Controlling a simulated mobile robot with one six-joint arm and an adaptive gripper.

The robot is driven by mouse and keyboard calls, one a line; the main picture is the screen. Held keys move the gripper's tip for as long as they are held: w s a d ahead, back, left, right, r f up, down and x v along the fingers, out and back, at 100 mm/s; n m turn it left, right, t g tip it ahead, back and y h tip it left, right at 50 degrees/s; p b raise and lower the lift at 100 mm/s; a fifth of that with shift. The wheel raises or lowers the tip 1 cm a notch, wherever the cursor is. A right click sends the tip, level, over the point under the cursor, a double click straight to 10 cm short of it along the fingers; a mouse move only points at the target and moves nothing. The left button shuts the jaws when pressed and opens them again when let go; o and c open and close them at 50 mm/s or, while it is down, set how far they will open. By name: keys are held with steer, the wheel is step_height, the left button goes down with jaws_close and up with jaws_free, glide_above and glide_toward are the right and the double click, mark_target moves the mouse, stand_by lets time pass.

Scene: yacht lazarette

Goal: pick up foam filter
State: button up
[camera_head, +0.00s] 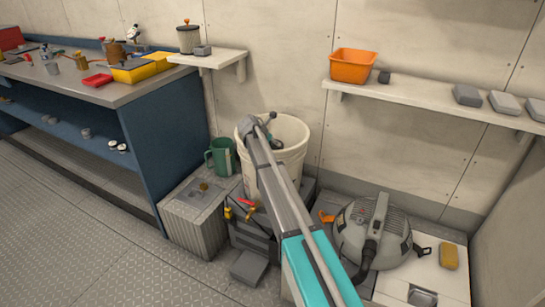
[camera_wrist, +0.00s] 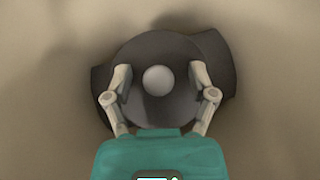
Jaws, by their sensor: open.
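In the wrist view, a dark grey round thing (camera_wrist: 160,50) with a pale round centre lies below my gripper (camera_wrist: 160,77); it may be the foam filter, but I cannot confirm this. A dark wider part shows at both of its sides. My gripper is open, with one finger over each side of the round thing; contact cannot be told. In the head view, my arm reaches over the white bucket (camera_head: 293,132), and its end is at the bucket's mouth. The bucket's inside is mostly hidden there.
A green mug (camera_head: 222,157) stands left of the bucket. A grey vacuum-like machine (camera_head: 374,232) and a yellow block (camera_head: 448,256) are at the right. A wall shelf (camera_head: 430,100) holds an orange bin (camera_head: 353,66) and grey blocks. A blue workbench (camera_head: 160,130) stands left.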

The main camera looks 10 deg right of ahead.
jaws_close()
stand_by(0.3)
steer(key=shift+r, duration=0.15)
stand_by(0.3)
step_height(320, 180, up, 10)
steer(key=p, duration=1)
steer(key=shift+f, duration=0.2)
